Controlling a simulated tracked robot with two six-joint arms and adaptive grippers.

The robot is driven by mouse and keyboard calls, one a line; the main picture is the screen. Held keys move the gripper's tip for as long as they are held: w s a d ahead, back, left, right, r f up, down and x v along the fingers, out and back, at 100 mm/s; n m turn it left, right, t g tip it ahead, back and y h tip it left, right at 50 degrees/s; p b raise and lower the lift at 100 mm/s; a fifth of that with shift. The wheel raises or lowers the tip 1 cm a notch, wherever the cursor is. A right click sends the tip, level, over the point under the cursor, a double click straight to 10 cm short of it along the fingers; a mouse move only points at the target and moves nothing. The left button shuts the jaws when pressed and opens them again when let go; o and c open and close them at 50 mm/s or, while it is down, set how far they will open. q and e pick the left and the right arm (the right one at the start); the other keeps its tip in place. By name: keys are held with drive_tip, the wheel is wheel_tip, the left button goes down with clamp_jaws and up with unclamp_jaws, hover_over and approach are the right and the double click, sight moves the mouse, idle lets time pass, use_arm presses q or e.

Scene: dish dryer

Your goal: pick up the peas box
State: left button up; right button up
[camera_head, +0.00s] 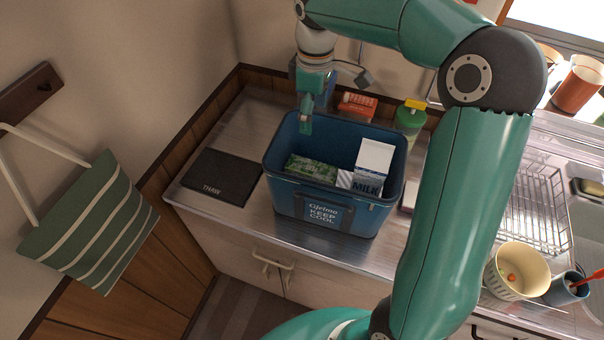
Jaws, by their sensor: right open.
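The peas box (311,168), a green packet, lies low inside the left part of a blue cooler box (336,212) marked "KEEP COOL". A white and blue milk carton (373,162) stands beside it, on its right. My right gripper (307,114) is open, pointing down at the cooler's back left rim, above and behind the peas box and apart from it. Its fingers are seen nearly edge-on. My left gripper is out of view.
A dark mat marked "THAW" (222,177) lies on the steel counter left of the cooler. A green bottle (409,118) and an orange-red box (357,106) stand behind. A wire rack (535,205) and a cream cup (516,270) are at right. A striped bag (90,225) hangs left.

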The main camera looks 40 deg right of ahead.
drive_tip(key=b, duration=0.4)
hover_over(311, 167)
wheel_tip(311, 167, down, 5)
wheel_tip(311, 167, down, 11)
drive_tip(key=shift+r, duration=0.1)
drive_tip(key=shift+f, duration=3.1)
drive_tip(key=c, duration=1.5)
